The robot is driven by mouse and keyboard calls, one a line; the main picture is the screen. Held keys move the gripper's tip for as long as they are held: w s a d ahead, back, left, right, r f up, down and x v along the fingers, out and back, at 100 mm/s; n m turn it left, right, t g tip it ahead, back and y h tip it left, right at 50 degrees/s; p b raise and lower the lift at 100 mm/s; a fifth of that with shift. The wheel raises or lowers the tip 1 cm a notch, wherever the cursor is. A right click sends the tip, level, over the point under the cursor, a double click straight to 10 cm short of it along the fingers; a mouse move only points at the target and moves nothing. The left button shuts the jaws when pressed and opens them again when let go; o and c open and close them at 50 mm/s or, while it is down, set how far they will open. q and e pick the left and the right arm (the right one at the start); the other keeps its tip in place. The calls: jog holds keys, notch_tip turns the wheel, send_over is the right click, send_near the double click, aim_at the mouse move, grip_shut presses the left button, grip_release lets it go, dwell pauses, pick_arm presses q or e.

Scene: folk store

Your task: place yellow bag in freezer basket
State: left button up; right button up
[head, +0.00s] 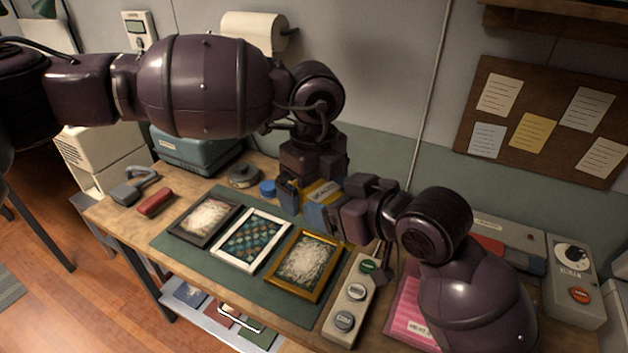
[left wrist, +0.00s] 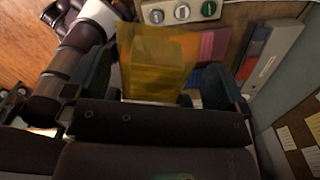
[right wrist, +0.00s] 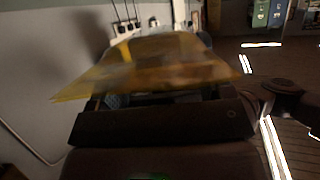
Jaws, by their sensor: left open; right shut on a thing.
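The yellow bag (head: 322,192) is held up above the back of the workbench, between my two grippers. It looks like a translucent yellow pouch around a box shape in the left wrist view (left wrist: 158,62), and it spans the right wrist view (right wrist: 150,68). My right gripper (head: 335,208) is shut on the yellow bag, its fingertips largely hidden by it. My left gripper (head: 305,205) is open, with its fingers on either side of the bag in the left wrist view; contact cannot be told. I see no freezer basket.
The workbench holds a dark green mat (head: 185,247) with three framed pieces, a button box (head: 350,298), a pink pack (head: 405,305), a red stapler-like item (head: 155,202) and a blue-grey machine (head: 190,150). A pinboard (head: 540,120) hangs on the wall.

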pick_arm(q)
jog(key=c, duration=0.9)
jog(key=shift+c, duration=0.4)
pick_arm(e)
jog(key=o, duration=1)
jog(key=shift+d+f, duration=0.1)
jog(key=shift+d, duration=0.05)
